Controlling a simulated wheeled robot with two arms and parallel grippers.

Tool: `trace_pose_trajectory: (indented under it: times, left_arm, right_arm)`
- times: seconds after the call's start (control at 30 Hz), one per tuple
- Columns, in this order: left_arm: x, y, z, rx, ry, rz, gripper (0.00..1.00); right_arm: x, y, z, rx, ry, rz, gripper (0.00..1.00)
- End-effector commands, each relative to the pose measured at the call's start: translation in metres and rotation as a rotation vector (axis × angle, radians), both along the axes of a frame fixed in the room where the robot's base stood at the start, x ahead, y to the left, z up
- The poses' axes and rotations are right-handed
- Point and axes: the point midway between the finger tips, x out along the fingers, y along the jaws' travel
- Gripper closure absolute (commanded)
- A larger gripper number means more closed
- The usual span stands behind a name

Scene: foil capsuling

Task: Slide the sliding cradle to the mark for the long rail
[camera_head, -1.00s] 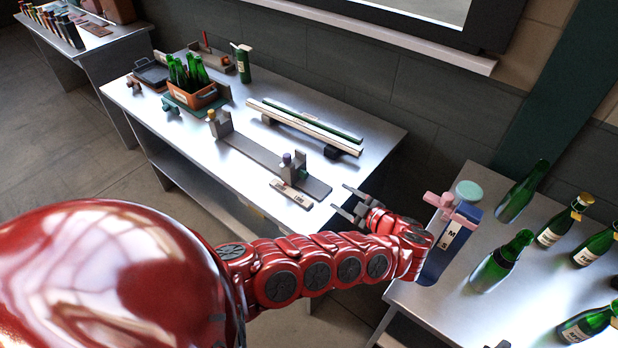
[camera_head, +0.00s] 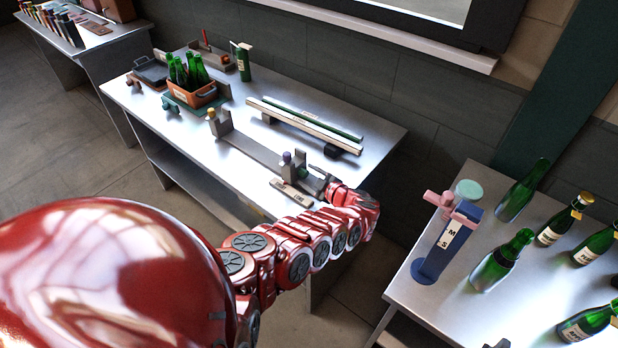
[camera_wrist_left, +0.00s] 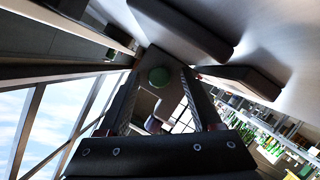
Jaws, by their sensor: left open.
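The sliding cradle (camera_head: 297,166) is a grey upright block with a purple-blue knob, at the right part of a dark base rail (camera_head: 252,149). A second grey upright (camera_head: 220,123) with a yellow knob stands at the rail's left end. My left gripper (camera_head: 318,181) is open, just right of the sliding cradle. In the left wrist view, the cradle's grey body with a round green pad (camera_wrist_left: 158,77) shows beyond and between the fingers (camera_wrist_left: 160,105). I cannot tell whether they touch it. No rail mark is clear; the gripper hides the rail's right end. My right gripper is not in view.
A small labelled block (camera_head: 290,193) lies in front of the cradle. Behind are long green and cream bars (camera_head: 305,124) on supports. An orange crate (camera_head: 197,96) of green bottles stands left. A blue stand (camera_head: 446,243) and bottles occupy the right table.

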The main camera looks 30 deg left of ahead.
Motion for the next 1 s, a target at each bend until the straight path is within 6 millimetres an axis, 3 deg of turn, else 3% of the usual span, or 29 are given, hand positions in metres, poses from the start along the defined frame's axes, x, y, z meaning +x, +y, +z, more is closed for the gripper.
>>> trace_pose_trajectory:
  times: [0.3,0.6,0.7,1.0]
  left_arm:
    - [0.0011,0.0022,-0.0001,0.001,0.000,-0.001,0.34]
    - [0.0010,0.0022,-0.0001,0.001,0.000,0.000,0.87]
    - [0.0010,0.0022,0.0001,0.001,0.000,0.000,1.00]
    - [0.0010,0.0022,0.0001,0.001,0.000,0.000,1.00]
  right_arm:
    - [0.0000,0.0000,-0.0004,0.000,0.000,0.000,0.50]
    - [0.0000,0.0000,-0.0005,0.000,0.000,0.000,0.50]
    - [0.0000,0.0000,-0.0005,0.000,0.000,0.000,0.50]
    - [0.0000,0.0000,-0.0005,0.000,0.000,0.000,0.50]
